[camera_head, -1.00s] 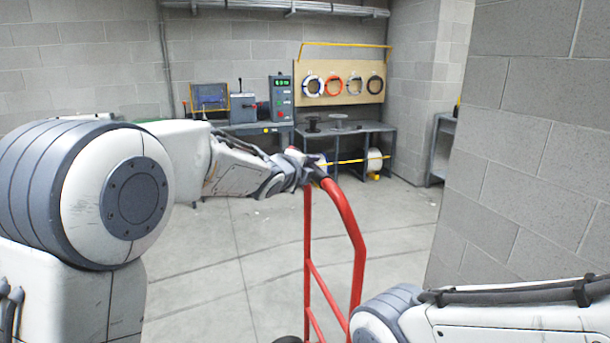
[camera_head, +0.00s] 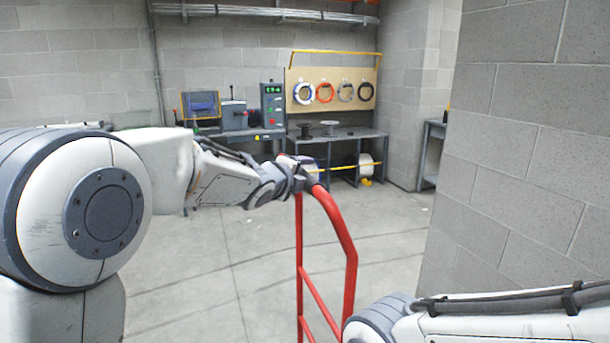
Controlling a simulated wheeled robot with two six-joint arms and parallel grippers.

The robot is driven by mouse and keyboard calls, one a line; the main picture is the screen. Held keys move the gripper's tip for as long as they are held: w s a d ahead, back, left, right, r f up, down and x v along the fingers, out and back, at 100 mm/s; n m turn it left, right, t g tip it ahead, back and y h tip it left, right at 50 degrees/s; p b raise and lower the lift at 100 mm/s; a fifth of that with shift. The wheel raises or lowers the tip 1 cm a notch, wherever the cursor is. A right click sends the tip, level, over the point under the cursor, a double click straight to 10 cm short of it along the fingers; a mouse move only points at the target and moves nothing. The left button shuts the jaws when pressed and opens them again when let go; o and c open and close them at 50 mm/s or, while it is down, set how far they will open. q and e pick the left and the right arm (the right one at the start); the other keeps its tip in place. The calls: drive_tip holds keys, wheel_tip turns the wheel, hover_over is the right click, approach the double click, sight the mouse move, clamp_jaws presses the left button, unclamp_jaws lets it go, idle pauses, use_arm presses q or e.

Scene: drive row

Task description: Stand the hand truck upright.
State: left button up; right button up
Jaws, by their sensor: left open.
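The red hand truck (camera_head: 346,240) stands in front of me with its frame close to upright, its curved handle at the top. Its lower part, with the plate and wheels, is out of view. My left gripper (camera_head: 303,178) is at the upper end of the handle, with its jaws open around or beside the dark grip; I cannot tell which. My right arm comes in at the lower right, and its gripper is not in view.
A grey block wall (camera_head: 530,150) stands close on the right. A workbench (camera_head: 345,137) with equipment and a board of cable coils (camera_head: 331,90) is at the back. The concrete floor (camera_head: 210,275) between is clear.

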use_arm(q)
drive_tip(key=v, duration=0.9)
drive_tip(key=shift+p, duration=0.3)
drive_tip(key=s+f+n+g+y+p, duration=0.1)
drive_tip(key=s+f+n+g+p, duration=0.2)
drive_tip(key=s, duration=0.9)
drive_tip(key=s+f+n+g+y+p, duration=0.2)
drive_tip(key=s+f+n+g+p, duration=0.2)
drive_tip(key=s+n, duration=0.5)
drive_tip(key=s+f+n+g+y+p, duration=0.1)
drive_tip(key=s+f+n+g+p, duration=0.2)
drive_tip(key=s, duration=1.2)
wheel_tip(320, 180, down, 2)
drive_tip(key=n+g, duration=0.3)
drive_tip(key=g, duration=0.1)
drive_tip(key=shift+s+d, duration=0.25)
drive_tip(key=shift+s, duration=0.05)
drive_tip(key=shift+f, duration=0.1)
